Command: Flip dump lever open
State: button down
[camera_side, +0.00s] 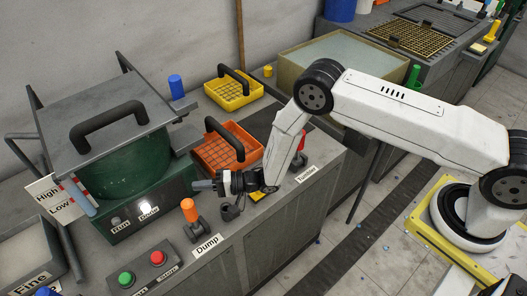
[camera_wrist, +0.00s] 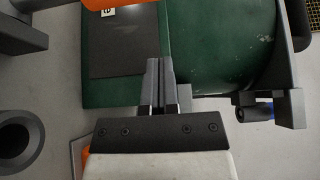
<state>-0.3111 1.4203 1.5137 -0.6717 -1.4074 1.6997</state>
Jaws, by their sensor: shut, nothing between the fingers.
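The dump lever (camera_side: 190,210) has an orange knob on a dark base and stands upright behind the "Dump" label (camera_side: 207,245) on the bench. My gripper (camera_side: 194,185) is shut and empty, pointing left, just above and behind the orange knob in the side view; I see no contact. In the wrist view, my closed fingers (camera_wrist: 155,82) point at the green machine. An orange piece (camera_wrist: 112,3) is cut off at the top edge there; I cannot tell whether it is the knob.
The green drum machine (camera_side: 120,165) with a grey lid stands at left. Green (camera_side: 126,279) and red (camera_side: 157,257) buttons sit left of the lever. An orange basket (camera_side: 228,152) and yellow basket (camera_side: 233,92) stand behind my gripper. A red-handled lever (camera_side: 301,139) is near "Tumbler".

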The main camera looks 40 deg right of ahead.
aim_at(193, 219)
jog(key=shift+s+a, duration=0.6)
jog(key=shift+a, duration=0.25)
jog(key=shift+s+a, duration=0.55)
jog(key=shift+a, duration=0.25)
jog(key=shift+s, duration=0.1)
jog(key=shift+s, duration=0.2)
